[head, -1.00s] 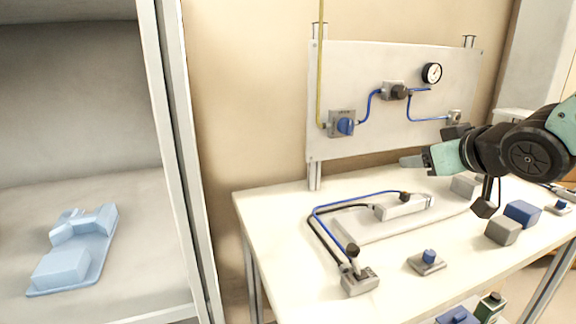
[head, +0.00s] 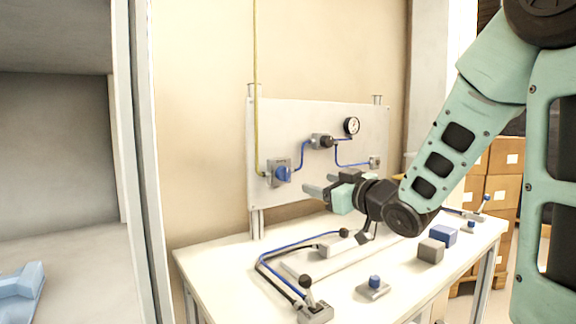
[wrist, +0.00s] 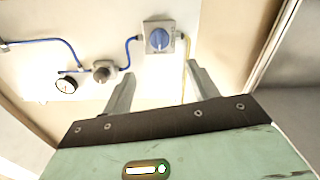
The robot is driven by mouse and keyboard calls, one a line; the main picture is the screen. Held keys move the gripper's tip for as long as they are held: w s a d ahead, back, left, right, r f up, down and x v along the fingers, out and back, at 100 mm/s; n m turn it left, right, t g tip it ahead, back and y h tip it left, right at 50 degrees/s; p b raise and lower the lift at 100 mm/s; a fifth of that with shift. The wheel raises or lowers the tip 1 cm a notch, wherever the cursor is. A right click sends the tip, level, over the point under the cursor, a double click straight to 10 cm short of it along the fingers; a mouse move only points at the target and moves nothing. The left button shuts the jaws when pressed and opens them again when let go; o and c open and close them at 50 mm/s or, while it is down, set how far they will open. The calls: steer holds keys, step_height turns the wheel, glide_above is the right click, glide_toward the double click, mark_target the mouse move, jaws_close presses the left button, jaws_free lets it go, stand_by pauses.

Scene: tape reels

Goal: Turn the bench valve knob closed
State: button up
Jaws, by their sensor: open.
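A blue valve knob (head: 283,174) sits on a grey square plate at the lower left of the upright panel (head: 222,0) behind the bench. It shows in the wrist view (wrist: 159,39), beyond and roughly between my fingertips. My gripper (head: 317,184) is open and empty in front of the panel, right of this knob and apart from it. Both fingers show in the wrist view (wrist: 161,70). A second blue knob (head: 375,282) stands on a small grey base on the bench top, below and clear of my gripper.
The panel also carries a dark round knob (head: 326,142), a gauge (head: 352,126) and blue tubing. On the bench (head: 215,262) are a black-knobbed lever (head: 305,281), a grey block (head: 431,250) and a blue block (head: 443,235). A shelf unit stands at left.

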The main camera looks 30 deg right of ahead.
steer(key=p, duration=0.8)
glide_toward(287, 174)
steer(key=w+p, duration=0.1)
steer(key=w, duration=0.8)
steer(key=shift+a, duration=0.1)
steer(key=c, duration=1)
